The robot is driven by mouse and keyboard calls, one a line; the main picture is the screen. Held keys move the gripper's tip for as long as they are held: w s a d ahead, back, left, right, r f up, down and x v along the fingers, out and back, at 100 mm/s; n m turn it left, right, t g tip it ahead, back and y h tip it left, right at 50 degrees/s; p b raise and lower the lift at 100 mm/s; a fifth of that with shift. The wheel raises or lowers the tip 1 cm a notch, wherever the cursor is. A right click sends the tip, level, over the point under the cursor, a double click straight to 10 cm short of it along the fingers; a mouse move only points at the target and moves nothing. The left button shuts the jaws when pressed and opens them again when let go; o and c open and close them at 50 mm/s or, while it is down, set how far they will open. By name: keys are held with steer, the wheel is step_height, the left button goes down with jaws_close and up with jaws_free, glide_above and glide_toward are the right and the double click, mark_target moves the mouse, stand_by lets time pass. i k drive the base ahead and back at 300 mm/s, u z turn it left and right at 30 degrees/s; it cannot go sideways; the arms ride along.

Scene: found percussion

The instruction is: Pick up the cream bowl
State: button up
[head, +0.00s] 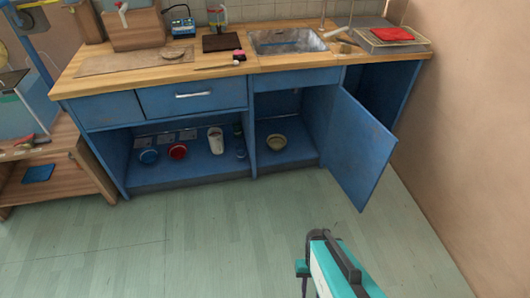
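The cream bowl (277,142) is small, round and yellowish-beige. It stands upright on the floor of the open blue cabinet under the sink, in the right-hand bay. Part of my teal, white and dark grey arm shows at the bottom right of the head view, well in front of the cabinet and apart from the bowl. I can make out no gripper fingers.
The blue cabinet door (360,150) stands open to the right of the bowl. A divider separates it from a bay with a blue bowl (149,157), red bowl (178,152) and pale cup (216,141). The greenish floor (220,235) in front is clear.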

mark_target(277, 142)
steer(key=u, duration=0.35)
steer(key=k, duration=1.05)
steer(key=u, duration=0.65)
steer(key=i, duration=2.7)
steer(key=u, duration=0.05)
